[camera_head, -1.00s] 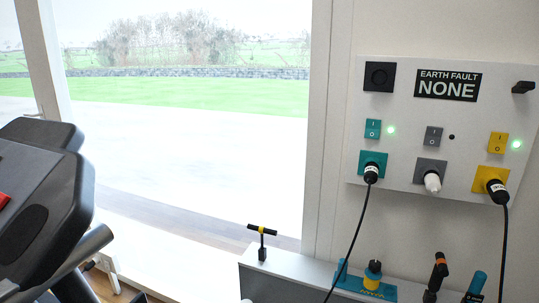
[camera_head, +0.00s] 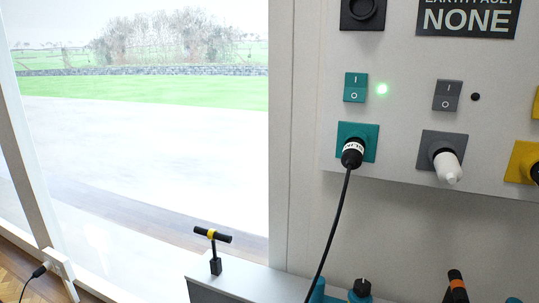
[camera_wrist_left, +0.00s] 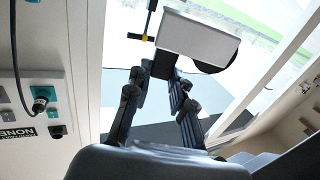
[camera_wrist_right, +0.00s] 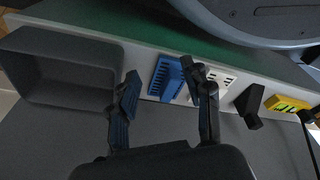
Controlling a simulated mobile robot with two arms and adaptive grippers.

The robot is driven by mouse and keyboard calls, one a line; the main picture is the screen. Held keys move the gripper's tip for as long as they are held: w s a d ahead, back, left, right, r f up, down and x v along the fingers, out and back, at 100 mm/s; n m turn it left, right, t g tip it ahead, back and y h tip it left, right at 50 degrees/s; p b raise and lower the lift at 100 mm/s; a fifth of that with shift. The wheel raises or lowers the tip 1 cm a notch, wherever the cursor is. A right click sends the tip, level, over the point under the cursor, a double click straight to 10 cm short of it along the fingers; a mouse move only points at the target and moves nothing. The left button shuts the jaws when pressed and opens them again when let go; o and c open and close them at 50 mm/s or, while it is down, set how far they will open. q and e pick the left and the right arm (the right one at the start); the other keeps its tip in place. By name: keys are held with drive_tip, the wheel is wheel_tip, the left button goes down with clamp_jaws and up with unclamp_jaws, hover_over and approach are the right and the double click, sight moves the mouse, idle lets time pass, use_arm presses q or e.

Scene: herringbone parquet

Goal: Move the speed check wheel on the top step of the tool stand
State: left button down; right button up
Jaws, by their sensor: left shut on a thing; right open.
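In the left wrist view my left gripper (camera_wrist_left: 158,80) is shut on the dark end of a thing that carries a pale box-shaped body (camera_wrist_left: 200,38) with a dark round part (camera_wrist_left: 213,62). It seems to be the speed check wheel, but I cannot tell for sure. The head view shows neither gripper. In the right wrist view my right gripper (camera_wrist_right: 165,84) is open and empty, with a blue ribbed block (camera_wrist_right: 166,76) beyond its fingers. I cannot make out the top step of the tool stand with certainty.
A black T-handled tool with a yellow band (camera_head: 213,240) stands on a pale ledge (camera_head: 235,277) by the window. A panel with switches and sockets (camera_head: 405,130) hangs above, its black cable (camera_head: 335,225) hanging down. A grey open bin (camera_wrist_right: 60,75) lies left in the right wrist view.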

use_arm(q)
wheel_tip(320, 180, down, 2)
drive_tip(key=shift+f+b, duration=0.2)
drive_tip(key=shift+b, duration=0.5)
use_arm(e)
drive_tip(key=shift+w+a+r, duration=0.15)
drive_tip(key=shift+w+r, duration=0.1)
drive_tip(key=shift+w, duration=0.6)
use_arm(q)
drive_tip(key=shift+f, duration=0.15)
use_arm(e)
drive_tip(key=shift+w+r, duration=0.15)
drive_tip(key=shift+r, duration=0.25)
